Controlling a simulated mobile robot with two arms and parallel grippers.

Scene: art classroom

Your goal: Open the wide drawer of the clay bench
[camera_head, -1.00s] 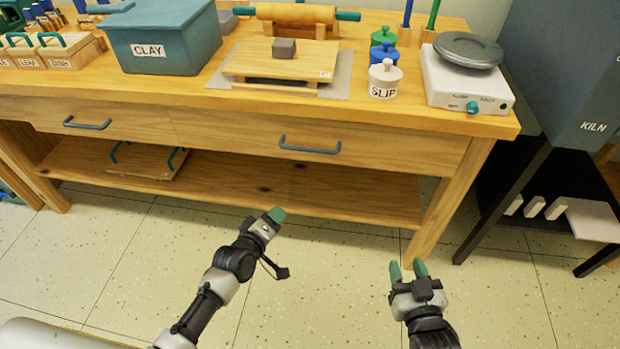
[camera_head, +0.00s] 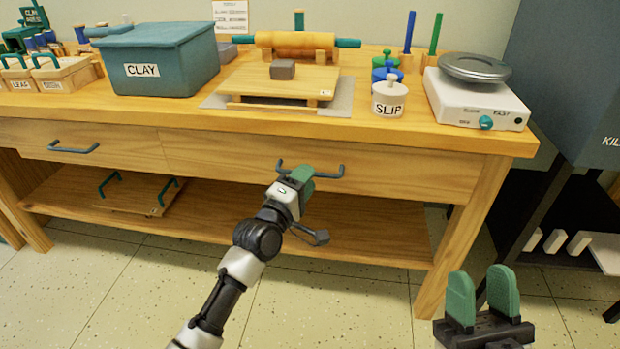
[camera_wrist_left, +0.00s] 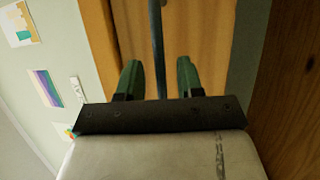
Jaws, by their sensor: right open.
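The clay bench (camera_head: 440,133) has two drawers below its top. The wide drawer (camera_head: 400,177) on the right looks shut, with a dark blue-grey bar handle (camera_head: 331,172). My left gripper (camera_head: 301,174) is at this handle in the head view, covering part of it. In the left wrist view the left gripper (camera_wrist_left: 158,78) has its green fingers apart, with the handle bar (camera_wrist_left: 157,35) running between them and a gap on each side. My right gripper (camera_head: 482,295) is open and empty, low at the right, in front of the bench's right leg.
The narrower left drawer (camera_head: 110,145) looks shut. On the bench top are a clay bin (camera_head: 160,60), a board (camera_head: 280,83), a slip jar (camera_head: 388,97) and a scale (camera_head: 475,98). A kiln (camera_head: 575,80) stands at the right. The floor in front is clear.

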